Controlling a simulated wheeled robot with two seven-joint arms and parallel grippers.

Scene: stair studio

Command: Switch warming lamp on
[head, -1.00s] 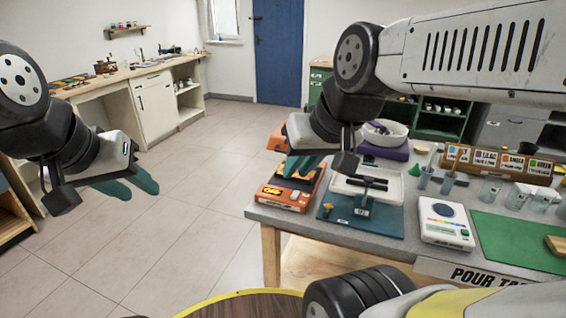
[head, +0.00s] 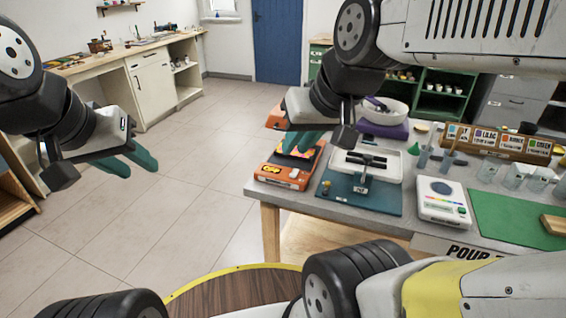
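I cannot make out a warming lamp or its switch for certain in the head view. My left gripper (head: 130,161) is at the left, over the floor, with its teal fingers a little apart and nothing between them. My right gripper (head: 300,142) is above the left end of the grey worktable (head: 330,205). It hangs over an orange device with a dark top (head: 283,176) and hides part of it. I see nothing held in it, but its finger gap is unclear.
A white tray with a black press-like tool (head: 366,165) stands on a blue mat (head: 388,202). A white device with a coloured strip (head: 442,203), a green mat (head: 515,222) and several clear cups (head: 515,175) are further right. A round wooden top (head: 235,290) is in front.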

